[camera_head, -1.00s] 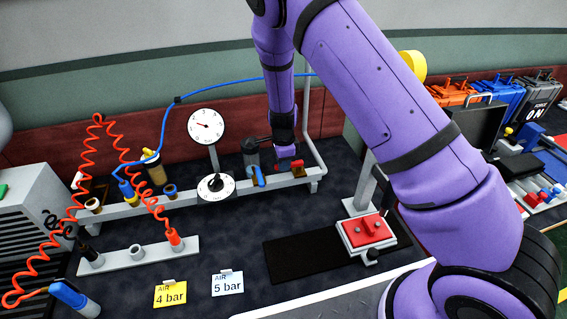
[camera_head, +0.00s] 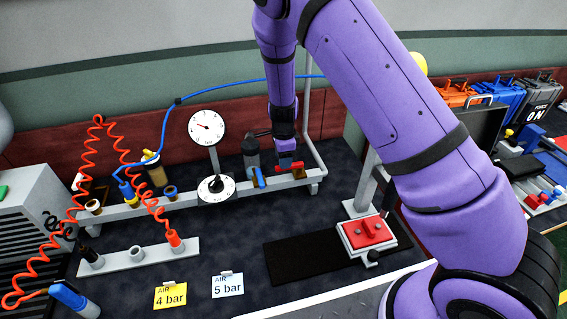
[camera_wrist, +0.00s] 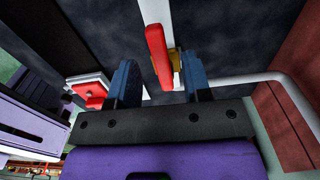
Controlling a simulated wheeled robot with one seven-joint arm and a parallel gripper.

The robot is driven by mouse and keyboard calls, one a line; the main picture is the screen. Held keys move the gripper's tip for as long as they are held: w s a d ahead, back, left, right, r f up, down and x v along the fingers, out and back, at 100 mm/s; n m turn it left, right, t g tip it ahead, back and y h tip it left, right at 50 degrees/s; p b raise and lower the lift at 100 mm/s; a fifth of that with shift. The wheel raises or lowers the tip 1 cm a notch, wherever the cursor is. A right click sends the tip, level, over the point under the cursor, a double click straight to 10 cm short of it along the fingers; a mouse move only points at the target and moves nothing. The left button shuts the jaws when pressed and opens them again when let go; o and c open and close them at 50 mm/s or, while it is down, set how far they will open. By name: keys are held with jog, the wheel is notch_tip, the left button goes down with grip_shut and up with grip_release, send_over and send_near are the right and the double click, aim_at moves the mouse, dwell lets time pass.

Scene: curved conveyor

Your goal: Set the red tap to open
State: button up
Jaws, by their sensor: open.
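The red tap shows in the wrist view as a long red handle (camera_wrist: 158,56) on a brass body (camera_wrist: 178,68). The handle runs roughly up and down in that picture, roughly in line with the pale rail. My gripper (camera_wrist: 160,66) is open, with one blue finger on each side of the handle and visible gaps between. In the head view, my gripper (camera_head: 289,164) is at the right end of the rail, and only a small part of the red handle (camera_head: 299,165) shows beside it.
A blue-handled tap (camera_head: 258,177) sits just left on the same pale rail (camera_head: 230,190). A dial gauge (camera_head: 207,127) and a round knob (camera_head: 216,188) stand further left. A white pipe (camera_head: 313,150) rises close to the right.

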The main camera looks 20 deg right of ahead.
notch_tip(320, 180, up, 8)
dwell(0.4)
jog(key=shift+r, duration=0.1)
jog(key=s+d+r+n+t+y, duration=0.1)
jog(key=s+d+r+n, duration=0.2)
jog(key=r, duration=0.5)
jog(key=s+d+r+n+y, duration=0.1)
jog(key=s+d+r+n, duration=0.15)
jog(key=s+r, duration=0.4)
jog(key=s+d+r+n+t, duration=0.1)
jog(key=s+r+n, duration=0.25)
jog(key=r, duration=0.55)
jog(key=s+d+r+n+t, duration=0.1)
jog(key=s+d+r+n, duration=0.1)
jog(key=s, duration=0.5)
jog(key=s+d+r+n+t+h, duration=0.1)
jog(key=s+d+r+n, duration=0.1)
jog(key=s, duration=0.5)
jog(key=s+d+r+n+t+h, duration=0.1)
jog(key=s+r+n, duration=0.3)
jog(key=s, duration=0.4)
jog(key=shift+d+n, duration=0.5)
jog(key=shift+n, duration=0.1)
